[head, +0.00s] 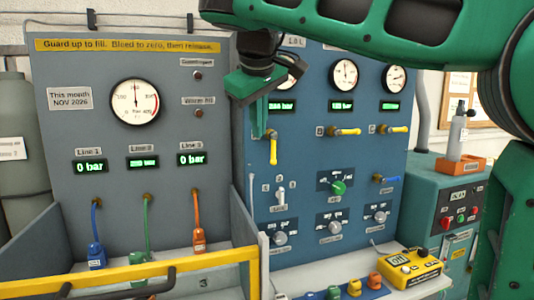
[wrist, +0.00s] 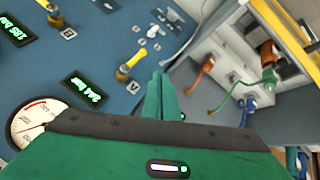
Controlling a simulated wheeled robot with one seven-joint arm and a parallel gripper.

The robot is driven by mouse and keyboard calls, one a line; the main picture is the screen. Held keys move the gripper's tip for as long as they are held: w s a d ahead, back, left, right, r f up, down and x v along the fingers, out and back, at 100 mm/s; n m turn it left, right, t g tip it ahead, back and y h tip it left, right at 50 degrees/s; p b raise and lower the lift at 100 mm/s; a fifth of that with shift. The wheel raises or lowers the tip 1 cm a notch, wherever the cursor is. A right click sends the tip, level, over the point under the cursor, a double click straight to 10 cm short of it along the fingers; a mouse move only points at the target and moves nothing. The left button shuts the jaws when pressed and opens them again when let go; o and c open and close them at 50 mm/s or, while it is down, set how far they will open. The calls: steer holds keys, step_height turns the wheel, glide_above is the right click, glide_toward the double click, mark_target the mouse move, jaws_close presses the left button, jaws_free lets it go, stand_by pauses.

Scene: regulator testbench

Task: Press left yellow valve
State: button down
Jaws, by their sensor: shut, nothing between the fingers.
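The left yellow valve (head: 273,151) is on the blue panel under the left gauge, with its handle hanging down. In the wrist view the same valve (wrist: 127,66) shows just left of the fingertips, with a visible gap in the picture. My gripper (head: 259,135) is in front of the panel, close to the left of the valve handle. Its green fingers are together and empty, also in the wrist view (wrist: 160,77). I cannot tell whether they touch the panel. My gripper partly covers the left gauge (head: 286,80).
The middle yellow valve (head: 345,131) and right yellow valve (head: 394,130) have sideways handles. Below are a white lever (head: 281,197), a green knob (head: 338,187) and grey knobs. A grey panel with a side wall (head: 241,205) and a yellow guard bar (head: 140,270) stand left.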

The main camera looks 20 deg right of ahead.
mark_target(274, 150)
steer(key=shift+w+d+f, duration=0.85)
steer(key=shift+w+f, duration=0.45)
steer(key=shift+w+d+f, duration=0.9)
steer(key=shift+w+f, duration=0.45)
steer(key=shift+w+d+f, duration=0.85)
steer(key=shift+w+f, duration=0.45)
